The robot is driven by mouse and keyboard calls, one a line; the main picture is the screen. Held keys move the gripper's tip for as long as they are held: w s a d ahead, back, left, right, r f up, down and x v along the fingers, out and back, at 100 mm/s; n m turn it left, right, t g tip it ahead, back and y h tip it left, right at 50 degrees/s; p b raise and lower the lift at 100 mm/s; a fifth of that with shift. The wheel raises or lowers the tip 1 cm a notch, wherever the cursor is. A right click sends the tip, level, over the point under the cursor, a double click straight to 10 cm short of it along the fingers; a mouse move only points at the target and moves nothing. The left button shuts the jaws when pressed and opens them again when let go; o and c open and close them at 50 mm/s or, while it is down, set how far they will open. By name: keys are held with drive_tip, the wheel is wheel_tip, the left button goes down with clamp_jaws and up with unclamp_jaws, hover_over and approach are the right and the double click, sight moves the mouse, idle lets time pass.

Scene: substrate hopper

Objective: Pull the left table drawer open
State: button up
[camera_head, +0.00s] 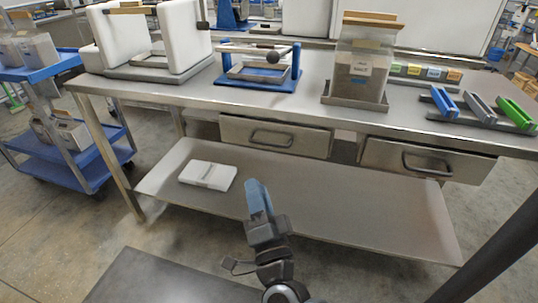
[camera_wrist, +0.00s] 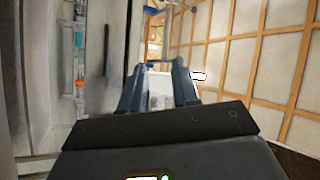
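The left table drawer (camera_head: 240,132) sits under the steel tabletop, with a grey bar handle (camera_head: 272,139) on its front. It looks shut, its front near the table's edge. The right drawer (camera_head: 385,157) with a similar handle (camera_head: 428,162) is beside it. My gripper (camera_head: 257,196) is in front of the table, below and apart from the left drawer's handle, over the lower shelf in the picture. In the wrist view my gripper's two fingers (camera_wrist: 158,85) stand apart with nothing between them.
The steel table (camera_head: 200,91) carries a hopper (camera_head: 358,65), a blue-framed stand (camera_head: 258,75) and colored scoops (camera_head: 480,108). A white box (camera_head: 207,175) lies on the lower shelf (camera_head: 330,208). A blue cart (camera_head: 65,130) stands left.

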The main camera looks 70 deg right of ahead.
sight(268, 144)
drive_tip(key=w+d+f+m+g+h+b, duration=0.1)
drive_tip(key=w+d+m+g, duration=0.1)
drive_tip(key=d, duration=0.5)
drive_tip(key=w+d+f+m+g+b, duration=0.1)
drive_tip(key=w+d+m+g, duration=0.1)
drive_tip(key=d+m+g, duration=0.3)
drive_tip(key=w+d+f+m+g+h+b, duration=0.1)
drive_tip(key=d+m+g, duration=0.3)
drive_tip(key=d, duration=0.6)
drive_tip(key=shift+w+d+f+m+h+b, duration=0.15)
drive_tip(key=shift+w+f+m+h+b, duration=0.15)
drive_tip(key=shift+w+f+m, duration=0.25)
drive_tip(key=shift+w+r, duration=0.1)
clamp_jaws()
